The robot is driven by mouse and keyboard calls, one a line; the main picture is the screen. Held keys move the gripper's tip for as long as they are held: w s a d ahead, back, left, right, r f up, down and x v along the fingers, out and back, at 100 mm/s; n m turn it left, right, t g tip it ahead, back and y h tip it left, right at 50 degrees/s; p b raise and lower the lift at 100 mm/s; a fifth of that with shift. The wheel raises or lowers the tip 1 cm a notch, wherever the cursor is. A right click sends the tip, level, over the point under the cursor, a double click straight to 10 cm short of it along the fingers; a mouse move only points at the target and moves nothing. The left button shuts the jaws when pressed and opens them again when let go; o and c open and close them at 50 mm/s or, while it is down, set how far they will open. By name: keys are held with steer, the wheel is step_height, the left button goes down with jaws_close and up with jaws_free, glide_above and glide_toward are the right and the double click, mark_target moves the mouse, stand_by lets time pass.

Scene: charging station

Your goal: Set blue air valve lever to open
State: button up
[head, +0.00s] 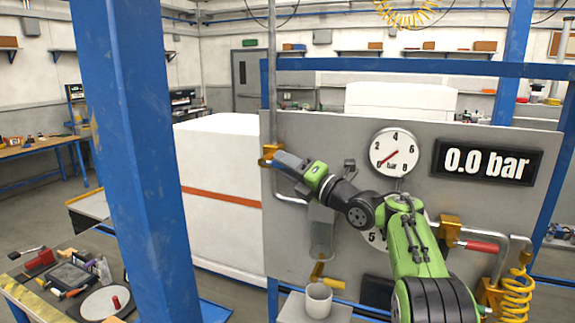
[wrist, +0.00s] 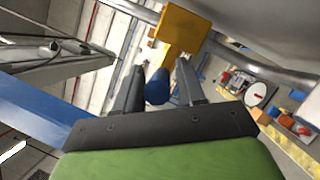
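The blue lever (wrist: 157,88) shows in the wrist view as a short blue rounded handle, seen nearly end-on, between the two fingers of my gripper (wrist: 160,72). The fingers stand apart on either side of it; a small gap shows on its right. Beyond it is the yellow valve body (wrist: 184,28) on a grey pipe. In the head view, my gripper (head: 289,160) reaches to the yellow valve body (head: 268,156) at the panel's left edge and mostly hides the lever there. The round gauge (head: 394,152) and the display (head: 487,162), reading 0.0 bar, are on the panel.
A second yellow valve (head: 450,231) with a red lever (head: 482,247) and a coiled yellow hose (head: 516,298) are at the panel's right. A blue post (head: 125,150) stands at left. A white cup (head: 319,299) sits on a small ledge below the panel.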

jaws_close()
